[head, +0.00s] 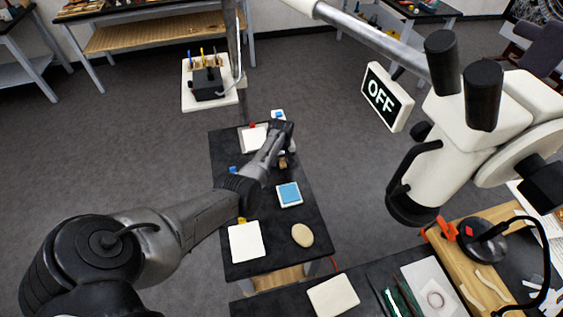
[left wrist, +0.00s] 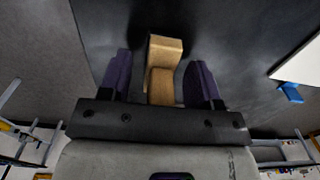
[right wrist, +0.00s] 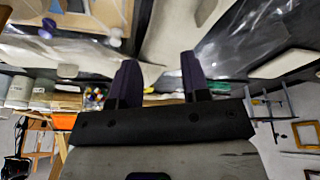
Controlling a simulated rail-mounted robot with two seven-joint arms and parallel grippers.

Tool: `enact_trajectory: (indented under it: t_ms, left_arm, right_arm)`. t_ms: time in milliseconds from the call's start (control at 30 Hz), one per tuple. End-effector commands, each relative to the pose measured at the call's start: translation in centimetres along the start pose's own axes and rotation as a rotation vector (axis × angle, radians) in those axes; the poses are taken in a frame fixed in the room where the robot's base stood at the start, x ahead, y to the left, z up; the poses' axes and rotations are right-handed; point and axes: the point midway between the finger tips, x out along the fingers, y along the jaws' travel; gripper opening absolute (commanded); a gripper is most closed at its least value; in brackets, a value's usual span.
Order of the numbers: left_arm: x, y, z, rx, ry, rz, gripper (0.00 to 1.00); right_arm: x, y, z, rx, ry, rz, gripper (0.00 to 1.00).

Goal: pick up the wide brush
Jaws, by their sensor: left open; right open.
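The wide brush (left wrist: 163,70) looks like a tan wooden piece with a broad block end and a narrower handle, on the black tabletop (left wrist: 215,30). In the left wrist view my left gripper (left wrist: 160,78) is open, with one finger on each side of the brush and gaps between. In the head view a small brown part of the brush (head: 283,163) shows beside my left gripper (head: 284,152), and the arm hides the rest. Its bristles cannot be made out. My right gripper (right wrist: 158,82) is open and empty in the right wrist view.
The narrow black table bears a blue-topped pad (head: 289,194), a white sheet (head: 246,242), a beige oval stone (head: 302,235) and a white pad (head: 252,139). A white block (head: 333,296) and a wooden board (head: 500,262) lie on the front bench.

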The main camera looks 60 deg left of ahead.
Motion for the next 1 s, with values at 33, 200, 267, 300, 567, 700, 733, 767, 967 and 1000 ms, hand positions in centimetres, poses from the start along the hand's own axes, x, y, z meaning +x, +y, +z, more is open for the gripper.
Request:
enact_trajectory:
  t_ms: [33,200,267,300,567,700,733,767,967,1000]
  left_arm:
    - [-0.01,0.00,-0.02,0.000,0.000,0.000,0.57]
    - [-0.04,0.00,-0.02,0.000,0.001,0.000,0.56]
    - [-0.04,0.00,-0.02,0.000,0.001,0.000,0.50]
    - [-0.04,0.00,-0.02,0.000,0.001,0.000,0.46]
    - [-0.03,0.00,-0.01,0.000,0.001,0.000,0.21]
    - [-0.03,0.00,-0.01,0.000,0.001,0.000,0.08]
    - [-0.03,0.00,-0.01,0.000,0.001,0.000,0.05]
    - [-0.04,0.00,-0.01,0.000,0.001,0.000,0.03]
    - [-0.07,0.00,-0.01,0.000,0.001,0.000,0.03]
    - [-0.15,0.01,-0.02,0.000,0.001,0.000,0.03]
  right_arm:
    - [0.00,0.06,0.02,-0.002,-0.001,0.002,0.43]
    - [-0.01,0.14,0.03,-0.004,-0.001,0.004,0.43]
    - [-0.01,0.14,0.03,-0.004,-0.001,0.004,0.43]
    - [-0.01,0.13,0.03,-0.004,-0.001,0.003,0.43]
    - [0.00,0.06,0.01,-0.001,-0.001,0.001,0.43]
    - [0.00,-0.03,-0.01,0.002,0.000,-0.001,0.43]
    - [-0.01,-0.05,-0.01,0.002,0.000,-0.001,0.43]
    - [-0.01,-0.07,-0.02,0.003,0.000,-0.002,0.43]
    - [-0.02,-0.15,-0.05,0.006,0.000,-0.004,0.43]
    - [-0.05,-0.15,-0.06,0.006,0.000,-0.004,0.43]
